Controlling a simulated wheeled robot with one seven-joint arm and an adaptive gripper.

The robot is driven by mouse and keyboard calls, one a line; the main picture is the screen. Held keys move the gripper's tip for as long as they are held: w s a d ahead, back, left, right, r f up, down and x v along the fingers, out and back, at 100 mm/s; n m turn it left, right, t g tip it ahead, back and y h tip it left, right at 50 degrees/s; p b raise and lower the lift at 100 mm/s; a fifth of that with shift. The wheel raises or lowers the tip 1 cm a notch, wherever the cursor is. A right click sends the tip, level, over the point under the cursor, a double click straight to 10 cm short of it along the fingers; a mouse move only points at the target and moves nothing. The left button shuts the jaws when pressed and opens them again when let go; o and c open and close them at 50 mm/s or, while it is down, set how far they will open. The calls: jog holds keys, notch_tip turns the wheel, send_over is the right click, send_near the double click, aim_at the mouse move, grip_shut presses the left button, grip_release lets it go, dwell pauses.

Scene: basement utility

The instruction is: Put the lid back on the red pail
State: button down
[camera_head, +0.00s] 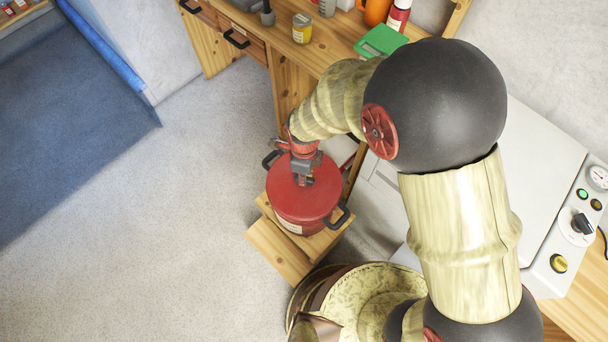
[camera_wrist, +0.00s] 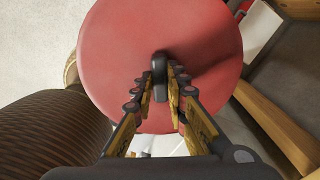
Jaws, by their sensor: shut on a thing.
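The red pail (camera_head: 316,229) stands upright on a small wooden step, with black side handles and a pale label on its front. The round red lid (camera_head: 303,203) is over the pail's mouth and looks about level. Whether it sits fully on the rim or slightly above cannot be told. My gripper (camera_head: 303,178) comes from above and is shut on the lid's dark upright knob. In the wrist view the fingers (camera_wrist: 160,88) are on both sides of the knob, and the lid (camera_wrist: 125,45) fills the upper middle. The lid hides the pail's inside.
The wooden step (camera_head: 277,252) is beside a wooden workbench (camera_head: 285,50) holding a yellow tin (camera_head: 302,28) and a green device (camera_head: 381,41). A pale machine with dials (camera_head: 540,170) stands at right. Open floor (camera_head: 190,220) lies to the left.

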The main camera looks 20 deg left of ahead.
jog(key=c, duration=1.7)
grip_release()
jog(key=shift+c, duration=0.2)
jog(key=shift+o, duration=0.3)
jog(key=o, duration=0.4)
jog(key=shift+o, duration=0.3)
jog(key=shift+r, duration=0.1)
jog(key=shift+r+p, duration=2.7)
jog(key=shift+r, duration=0.75)
grip_shut()
